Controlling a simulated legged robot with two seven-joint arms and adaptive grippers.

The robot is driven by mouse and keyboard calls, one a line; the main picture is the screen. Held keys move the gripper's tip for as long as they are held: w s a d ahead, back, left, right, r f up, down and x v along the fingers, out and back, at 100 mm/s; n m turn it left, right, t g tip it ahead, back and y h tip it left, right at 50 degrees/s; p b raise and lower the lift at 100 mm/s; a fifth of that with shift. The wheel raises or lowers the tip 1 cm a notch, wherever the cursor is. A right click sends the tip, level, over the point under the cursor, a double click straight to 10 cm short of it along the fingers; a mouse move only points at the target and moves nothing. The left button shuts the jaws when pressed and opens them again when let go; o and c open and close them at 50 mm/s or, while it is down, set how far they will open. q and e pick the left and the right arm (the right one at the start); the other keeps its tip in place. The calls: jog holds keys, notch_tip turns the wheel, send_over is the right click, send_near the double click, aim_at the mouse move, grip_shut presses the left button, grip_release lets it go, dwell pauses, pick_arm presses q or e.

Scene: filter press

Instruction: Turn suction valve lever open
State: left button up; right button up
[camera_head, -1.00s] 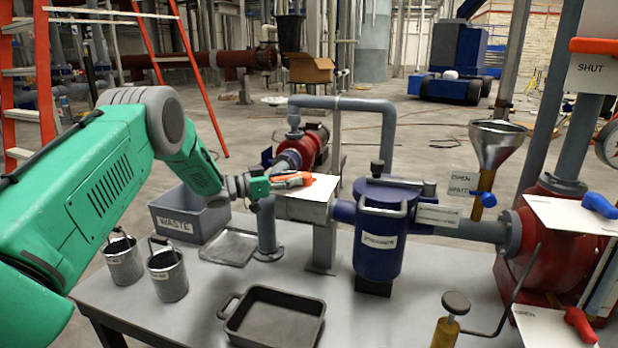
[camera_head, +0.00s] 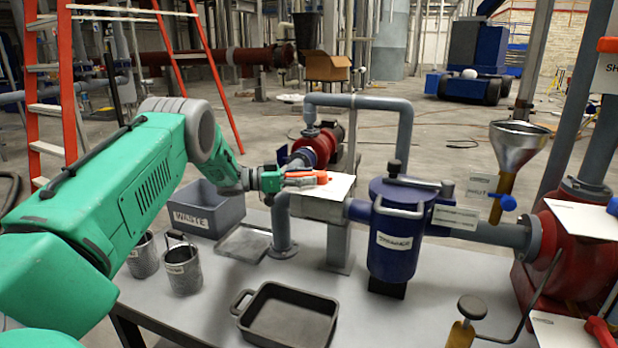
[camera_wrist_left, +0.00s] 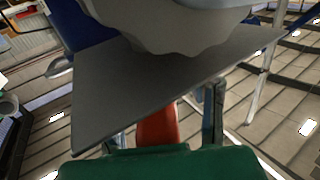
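An orange-red lever (camera_head: 306,179) lies over a white plate (camera_head: 338,187) on the valve left of the blue strainer pot. It points left toward my left gripper (camera_head: 284,180). In the left wrist view the red lever (camera_wrist_left: 158,126) sits between the two fingers of my left gripper (camera_wrist_left: 165,118). A gap shows between the lever and the right finger, so the gripper looks open around it. The underside of a grey plate (camera_wrist_left: 150,85) fills the area above and hides the lever's far end. My right gripper is not in view.
The blue strainer pot (camera_head: 394,245) stands right of the valve. On the table are a black pan (camera_head: 288,318), metal buckets (camera_head: 183,270), a flat tray (camera_head: 243,243) and a grey waste bin (camera_head: 208,214). A steel funnel (camera_head: 515,150) and red pump (camera_head: 575,260) are at right.

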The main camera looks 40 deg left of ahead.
pick_arm(q)
jog(key=shift+a, duration=0.1)
jog(key=shift+s+a, duration=0.2)
jog(key=shift+s, duration=0.05)
jog(key=v, duration=1.1)
jog(key=shift+a, duration=0.25)
jog(key=shift+f, duration=0.1)
